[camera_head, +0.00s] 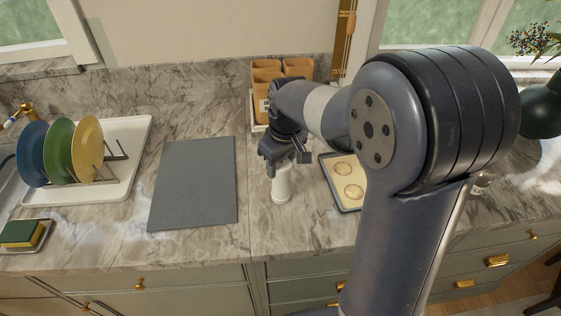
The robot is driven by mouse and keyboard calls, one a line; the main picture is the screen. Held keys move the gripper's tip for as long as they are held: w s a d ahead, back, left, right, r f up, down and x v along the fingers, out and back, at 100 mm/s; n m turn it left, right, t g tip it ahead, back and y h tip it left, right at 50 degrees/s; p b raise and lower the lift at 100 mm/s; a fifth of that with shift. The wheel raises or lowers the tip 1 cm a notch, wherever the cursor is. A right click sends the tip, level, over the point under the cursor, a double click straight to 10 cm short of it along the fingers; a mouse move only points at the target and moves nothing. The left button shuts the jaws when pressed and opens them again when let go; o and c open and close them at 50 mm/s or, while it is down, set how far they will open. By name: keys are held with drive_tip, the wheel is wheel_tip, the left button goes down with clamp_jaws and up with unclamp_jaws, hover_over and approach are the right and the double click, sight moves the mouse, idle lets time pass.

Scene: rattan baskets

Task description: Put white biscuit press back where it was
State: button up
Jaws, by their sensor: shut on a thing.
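The white biscuit press (282,184) is upright at the middle of the marble counter, between the grey board and the baking tray. My gripper (284,160) is above it, pointing down, and is shut on its upper part. The jaws hide the top of the press. I cannot tell whether its base touches the counter or hangs just above it.
A grey board (195,185) lies to the left. A baking tray (342,168) with biscuits lies to the right, partly behind my arm. Brown containers (262,80) stand behind. A white dish rack tray (128,135) holds plates at left. A sponge (22,233) sits at the front left.

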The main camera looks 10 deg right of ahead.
drive_tip(key=shift+f, duration=0.15)
drive_tip(key=o, duration=1)
drive_tip(key=r, duration=0.8)
drive_tip(key=s+d+r, duration=0.1)
drive_tip(key=r, duration=0.3)
drive_tip(key=shift+s+r+b, duration=0.1)
drive_tip(key=shift+r+b, duration=0.05)
drive_tip(key=shift+b, duration=0.2)
